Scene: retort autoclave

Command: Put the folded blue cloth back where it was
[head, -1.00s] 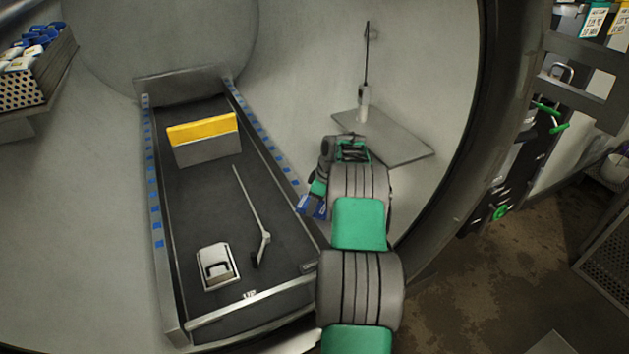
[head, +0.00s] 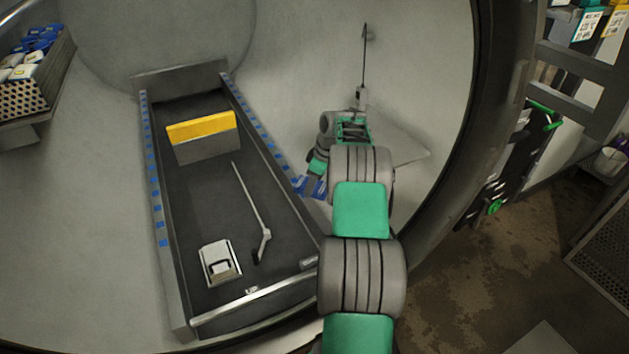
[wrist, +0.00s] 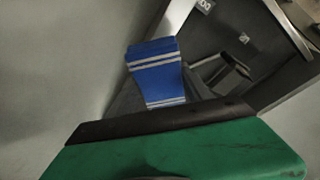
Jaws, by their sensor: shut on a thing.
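The folded blue cloth (wrist: 155,75) has pale stripes and shows near the middle of the wrist view. In the head view it shows as blue patches (head: 300,184) beside the right rail of the dark tray bed. My gripper (head: 311,181) is shut on the cloth, with blue showing on both sides of it. My arm hides part of the cloth, and the fingertips are hard to make out. I cannot tell whether the cloth touches the surface below it.
The dark tray bed (head: 197,200) holds a yellow-topped grey block (head: 203,137), a thin rod with a bent end (head: 251,208) and a metal latch-like piece (head: 219,262). A grey plate (head: 408,150) with an upright rod stands behind my arm. A perforated bin (head: 25,95) is at far left.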

